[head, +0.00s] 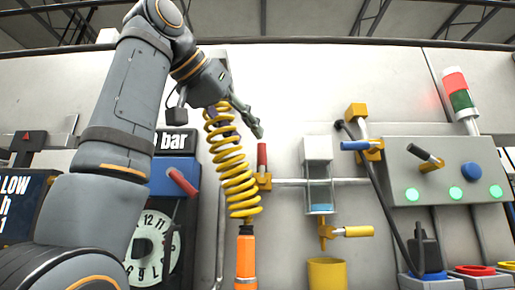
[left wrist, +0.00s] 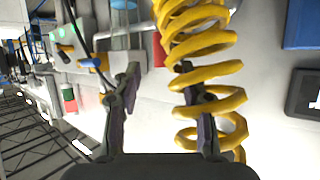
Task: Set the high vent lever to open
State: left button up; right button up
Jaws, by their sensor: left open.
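No label in view names the high vent lever. A blue-handled lever (head: 356,145) points left from a yellow valve (head: 374,150) beside the grey panel box; in the left wrist view the blue handle (left wrist: 91,62) is at upper left. A red lever (head: 262,158) stands upright on another yellow valve (head: 263,181). A yellow-handled lever (head: 357,231) lies level below the sight glass. My left gripper (head: 257,129) is open and empty, above and left of the red lever. In the left wrist view my gripper (left wrist: 158,75) has one finger overlapping the coiled hose. My right gripper is out of view.
A yellow coiled hose (head: 232,165) hangs close below my left gripper. The sight glass (head: 319,180), a yellow cup (head: 327,273) and the grey box (head: 445,168) with green lights stand right. A blue box (head: 172,174) with a red lever is left. A black cable crosses near the blue lever.

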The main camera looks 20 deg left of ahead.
pick_arm(q)
jog(key=v, duration=0.4)
jog(key=shift+s, duration=0.1)
dwell(0.3)
